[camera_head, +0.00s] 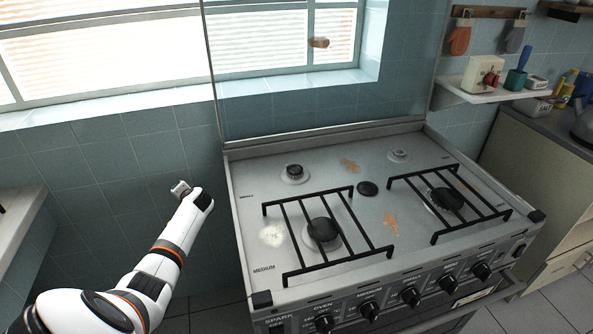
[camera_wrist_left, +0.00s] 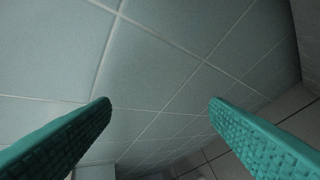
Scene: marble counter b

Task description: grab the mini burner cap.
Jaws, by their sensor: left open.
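A small black round cap (camera_head: 368,188) lies flat on the stovetop (camera_head: 330,180), between the two black grates in the head view; it looks like the mini burner cap. The back right burner (camera_head: 399,155) shows a small pale base with no black cap on it. The back left burner (camera_head: 293,172) has a dark top. My left gripper (camera_head: 181,188) is left of the stove, in front of the tiled wall, well apart from the cap. In the left wrist view its teal fingers (camera_wrist_left: 160,108) are spread with nothing between them. My right gripper is not in view.
Black grates (camera_head: 328,232) (camera_head: 449,205) stand over the two front burners. A glass panel (camera_head: 300,90) rises behind the stovetop. Knobs (camera_head: 410,297) line the front. A shelf (camera_head: 490,93) and a counter are at the right. Stains mark the stovetop.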

